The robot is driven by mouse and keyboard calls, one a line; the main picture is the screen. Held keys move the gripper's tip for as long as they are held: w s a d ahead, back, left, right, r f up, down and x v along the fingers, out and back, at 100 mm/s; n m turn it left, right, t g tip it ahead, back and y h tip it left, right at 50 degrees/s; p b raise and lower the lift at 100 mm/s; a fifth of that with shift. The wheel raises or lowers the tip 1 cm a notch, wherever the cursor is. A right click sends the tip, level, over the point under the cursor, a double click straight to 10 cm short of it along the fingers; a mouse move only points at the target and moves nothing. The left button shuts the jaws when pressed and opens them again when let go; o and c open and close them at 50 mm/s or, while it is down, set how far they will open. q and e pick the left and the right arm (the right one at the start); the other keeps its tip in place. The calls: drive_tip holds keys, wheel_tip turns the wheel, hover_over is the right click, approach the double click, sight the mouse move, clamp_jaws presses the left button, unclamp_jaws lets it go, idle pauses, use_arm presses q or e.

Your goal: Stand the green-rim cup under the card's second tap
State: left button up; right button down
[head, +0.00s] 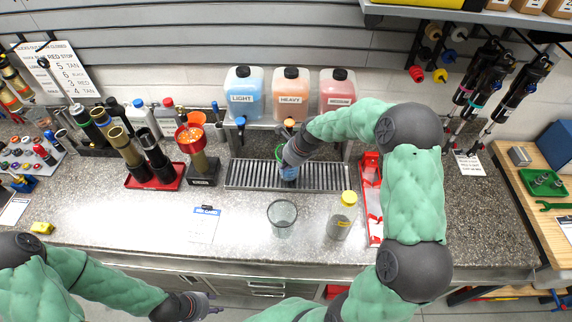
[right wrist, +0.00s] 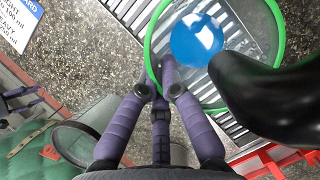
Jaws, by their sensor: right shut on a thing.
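The green-rim cup (right wrist: 147,42) is clear, with blue showing inside it. My right gripper (right wrist: 165,88) is shut on its near rim in the right wrist view. In the head view the cup (head: 289,173) is over the drip tray (head: 235,176), mostly hidden by my right gripper (head: 288,158); whether it touches the tray is unclear. The blue tap (head: 240,121) is under the LIGHT jug, the orange tap (head: 289,122) under the HEAVY jug. The card (head: 203,224) lies on the counter and also shows in the right wrist view (right wrist: 12,22). My left gripper (head: 207,306) is low at the front, its fingers unclear.
A clear cup (head: 282,217) and a yellow-capped container (head: 343,215) stand in front of the tray. A red rack (head: 373,200) is right of it. A funnel stand (head: 203,168) is to its left. The LIGHT, HEAVY and MEDIUM jugs (head: 338,88) stand behind. The front-left counter is mostly clear.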

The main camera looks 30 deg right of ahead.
drive_tip(key=shift+f, duration=0.1)
drive_tip(key=c, duration=1.4)
unclamp_jaws()
drive_tip(key=shift+c, duration=0.2)
drive_tip(key=v, duration=1.2)
drive_tip(key=shift+p, duration=0.35)
